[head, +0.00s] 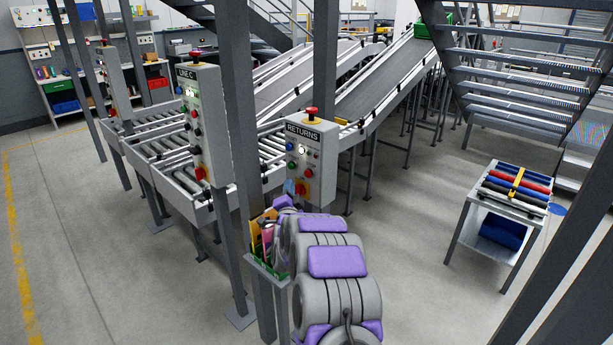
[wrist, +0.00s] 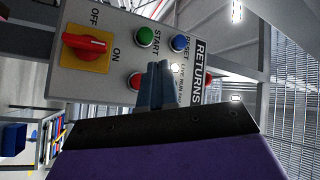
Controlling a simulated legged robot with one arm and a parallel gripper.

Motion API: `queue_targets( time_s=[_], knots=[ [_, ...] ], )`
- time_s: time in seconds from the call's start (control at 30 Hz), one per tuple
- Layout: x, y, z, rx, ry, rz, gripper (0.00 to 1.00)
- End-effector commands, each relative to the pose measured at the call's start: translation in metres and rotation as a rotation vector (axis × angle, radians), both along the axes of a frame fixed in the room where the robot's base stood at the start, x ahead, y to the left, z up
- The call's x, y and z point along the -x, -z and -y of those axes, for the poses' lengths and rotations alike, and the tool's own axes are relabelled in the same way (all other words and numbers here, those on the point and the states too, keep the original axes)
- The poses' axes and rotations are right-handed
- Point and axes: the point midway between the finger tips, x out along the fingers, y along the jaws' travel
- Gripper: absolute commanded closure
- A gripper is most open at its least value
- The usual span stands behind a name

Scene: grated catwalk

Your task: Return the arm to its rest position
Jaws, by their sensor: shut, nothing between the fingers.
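My arm (head: 338,262), grey with purple pads, reaches from the bottom of the head view toward the RETURNS control box (head: 325,138). The fingers partly cover the area near a red button (wrist: 136,81) and a lit white lamp. I cannot tell whether they touch the box. A green START button (wrist: 145,37), a blue RESET button (wrist: 180,43) and a red rotary switch (wrist: 85,43) show clear of the fingers.
A holder of colourful items (head: 262,240) stands close left of my arm. Steel posts (head: 241,120) and roller conveyors (head: 180,160) lie beyond. A small cart (head: 492,222) with coloured rolls stands at right. Metal stairs (head: 525,70) rise behind. Open floor (head: 415,260) lies right of my arm.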

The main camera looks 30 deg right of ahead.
Motion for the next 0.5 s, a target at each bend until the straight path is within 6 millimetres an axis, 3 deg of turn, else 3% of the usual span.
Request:
queue_targets(
  time_s=[0.33,0.5],
  knots=[
    [0.0,-0.001,-0.002,-0.001,-0.005,-0.009,1.0],
    [0.0,-0.009,-0.026,-0.007,-0.059,-0.117,1.0]
  ],
)
